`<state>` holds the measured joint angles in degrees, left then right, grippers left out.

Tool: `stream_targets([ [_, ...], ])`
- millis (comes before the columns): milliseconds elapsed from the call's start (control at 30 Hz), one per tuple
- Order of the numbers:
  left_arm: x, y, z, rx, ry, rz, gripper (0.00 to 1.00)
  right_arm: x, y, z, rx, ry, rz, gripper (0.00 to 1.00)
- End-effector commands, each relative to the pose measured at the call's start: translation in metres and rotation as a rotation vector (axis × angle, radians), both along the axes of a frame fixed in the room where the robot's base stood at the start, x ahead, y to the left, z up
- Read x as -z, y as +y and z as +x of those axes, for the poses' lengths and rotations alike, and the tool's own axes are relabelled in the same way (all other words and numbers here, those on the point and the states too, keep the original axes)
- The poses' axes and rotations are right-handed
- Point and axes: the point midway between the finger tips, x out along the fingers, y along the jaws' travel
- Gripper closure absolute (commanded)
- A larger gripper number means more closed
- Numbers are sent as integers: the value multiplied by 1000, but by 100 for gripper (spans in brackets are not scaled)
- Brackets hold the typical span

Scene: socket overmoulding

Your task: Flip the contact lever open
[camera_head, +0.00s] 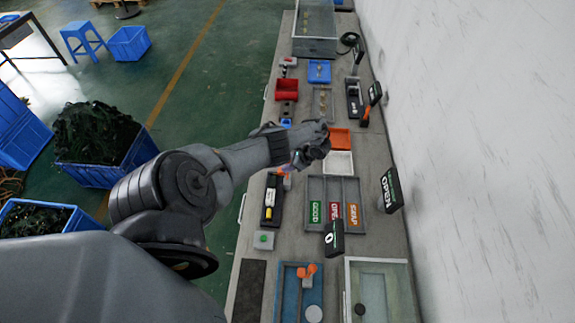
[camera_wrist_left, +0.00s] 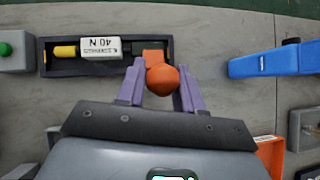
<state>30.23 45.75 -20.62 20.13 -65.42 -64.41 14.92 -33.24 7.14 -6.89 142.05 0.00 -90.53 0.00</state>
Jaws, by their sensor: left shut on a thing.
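The contact lever shows as an orange ball knob (camera_wrist_left: 162,79) with an orange block behind it, at the right end of a black fixture (camera_wrist_left: 90,70) in the left wrist view. My left gripper (camera_wrist_left: 160,88) has its purple fingers on either side of the knob and is shut on it. In the head view my left gripper (camera_head: 297,160) is above the far end of the black fixture (camera_head: 266,221), and the arm hides part of that end. The lever's shaft is mostly hidden, so its angle is hard to tell. My right gripper is not in view.
A white block marked 40 N (camera_wrist_left: 97,47) and a yellow part lie in the fixture. A green button box (camera_head: 264,240) stands before it. A blue part (camera_wrist_left: 275,62) is to the right in the wrist view.

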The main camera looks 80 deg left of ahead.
Motion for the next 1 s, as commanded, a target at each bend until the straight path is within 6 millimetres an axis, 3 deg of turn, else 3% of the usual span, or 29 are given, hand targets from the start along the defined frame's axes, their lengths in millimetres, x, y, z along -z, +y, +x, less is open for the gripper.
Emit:
stream_targets([
  [367, 3, -1, 4, -1, -12, -2, 100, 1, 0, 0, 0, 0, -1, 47],
  [400, 3, -1, 4, -1, -12, -2, 60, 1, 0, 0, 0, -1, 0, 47],
  [500, 2, -1, 3, -1, -9, -2, 46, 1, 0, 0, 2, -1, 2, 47],
  [833, 0, -1, 2, -1, -5, -1, 46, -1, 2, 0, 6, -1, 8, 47],
  [1000, -13, -5, 11, 1, -7, -2, 46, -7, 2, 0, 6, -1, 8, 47],
])
